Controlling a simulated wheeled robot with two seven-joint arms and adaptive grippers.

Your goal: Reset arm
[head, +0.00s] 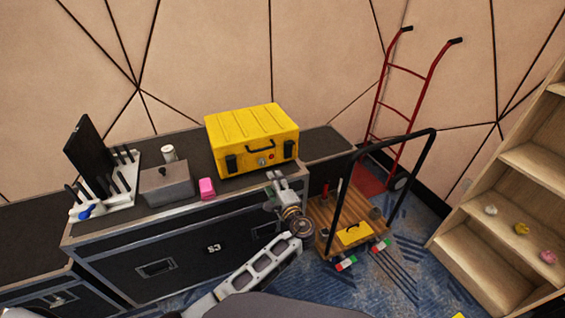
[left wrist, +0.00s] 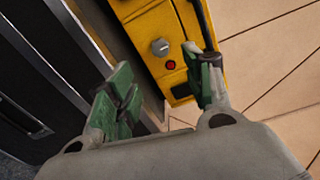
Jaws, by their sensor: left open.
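My left gripper (head: 277,178) is in front of the yellow case (head: 250,138), near its lower right front corner in the head view. The gripper is open with nothing between its fingers. In the left wrist view its two green-padded fingers (left wrist: 163,80) are spread apart. The case's front, with a grey knob (left wrist: 160,47) and a red button (left wrist: 170,65), lies beyond the fingers. One finger overlaps the case in that picture; I cannot tell whether it touches. My right gripper is not in view.
The black flight case (head: 150,240) carries a grey box (head: 166,184), a pink block (head: 207,188) and a white rack (head: 120,185). A wooden cart (head: 325,213) with a black handle stands close right of the gripper. Wooden shelves (head: 480,245) stand at the far right.

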